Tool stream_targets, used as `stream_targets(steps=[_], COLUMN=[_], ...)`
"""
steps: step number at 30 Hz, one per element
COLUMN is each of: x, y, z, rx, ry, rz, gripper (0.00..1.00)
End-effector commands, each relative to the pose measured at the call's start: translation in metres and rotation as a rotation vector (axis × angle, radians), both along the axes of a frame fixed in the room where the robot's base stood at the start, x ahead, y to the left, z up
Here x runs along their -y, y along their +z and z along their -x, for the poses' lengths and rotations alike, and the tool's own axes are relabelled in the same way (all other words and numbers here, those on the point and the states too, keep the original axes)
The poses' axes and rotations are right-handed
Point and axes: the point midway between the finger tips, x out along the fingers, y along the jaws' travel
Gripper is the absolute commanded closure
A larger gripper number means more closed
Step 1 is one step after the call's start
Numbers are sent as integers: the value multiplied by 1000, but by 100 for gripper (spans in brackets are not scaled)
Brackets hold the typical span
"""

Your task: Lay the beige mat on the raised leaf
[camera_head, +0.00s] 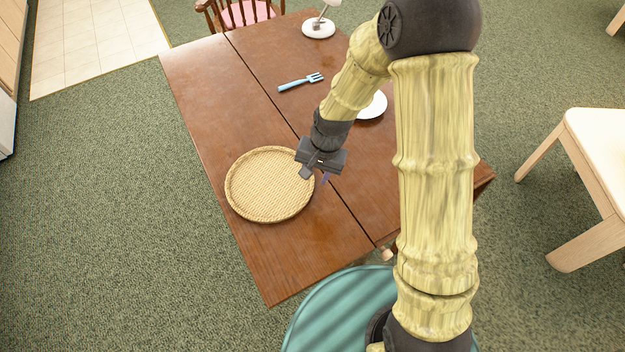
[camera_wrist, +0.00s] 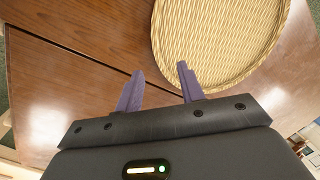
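The beige mat (camera_head: 268,185) is round and woven with a raised rim. It lies flat on the left leaf (camera_head: 200,90) of the brown wooden table, left of the seam. My gripper (camera_head: 316,177) is at the mat's right edge. In the wrist view, my gripper (camera_wrist: 160,70) has its two purple fingers apart with nothing held between them. The mat (camera_wrist: 222,40) shows there beyond the right fingertip, which is close to the rim. I cannot tell whether they touch. My arm covers part of the table's right side.
A blue fork (camera_head: 300,82), a white plate (camera_head: 374,106) and a white lamp base (camera_head: 318,28) are on the table. A chair with a pink seat (camera_head: 245,13) stands behind. A pale table (camera_head: 598,130) stands at right. Carpet at left is clear.

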Motion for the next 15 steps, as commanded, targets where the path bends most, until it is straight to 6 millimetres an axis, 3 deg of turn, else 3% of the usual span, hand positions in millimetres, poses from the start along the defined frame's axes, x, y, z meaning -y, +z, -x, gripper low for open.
stream_targets(steps=[6, 15], x=[7, 9], y=[40, 54], z=[0, 2], rx=[4, 0], ry=[-2, -1], rz=[-1, -1], gripper=[61, 61])
